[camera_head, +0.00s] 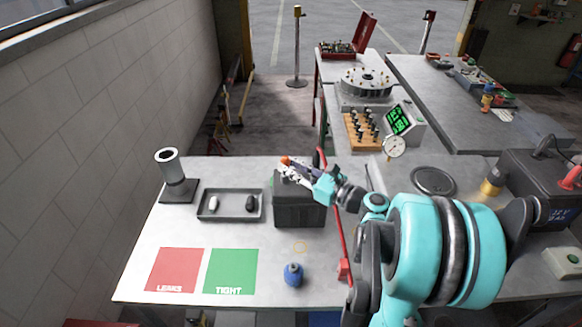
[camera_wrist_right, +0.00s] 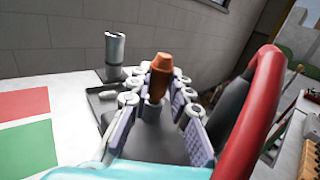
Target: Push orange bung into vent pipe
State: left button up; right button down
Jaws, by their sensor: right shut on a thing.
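The orange bung (camera_head: 285,160) shows at the tip of my right gripper (camera_head: 296,169), above the dark box (camera_head: 298,212) on the white table. In the right wrist view the bung (camera_wrist_right: 161,72) stands upright, narrow end up, between the fingers of my right gripper (camera_wrist_right: 158,100), which is shut on it. A short grey stub (camera_wrist_right: 152,110) shows directly below the bung. I cannot tell whether this stub is the vent pipe or whether the bung is seated in it. The fingers hide part of the box top. My left gripper is not in view.
A red hose (camera_head: 334,215) curves close beside the gripper, large in the wrist view (camera_wrist_right: 262,95). An upright grey cylinder (camera_head: 168,168), a tray (camera_head: 230,205) with two small parts, red (camera_head: 176,268) and green (camera_head: 231,268) mats and a blue item (camera_head: 293,275) share the table.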

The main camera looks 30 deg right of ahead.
jog(key=shift+f+b, duration=0.45)
jog(key=shift+f, duration=0.1)
jog(key=c, duration=1.3)
grip_release()
jog(key=v, duration=1.2)
jog(key=shift+a, duration=0.1)
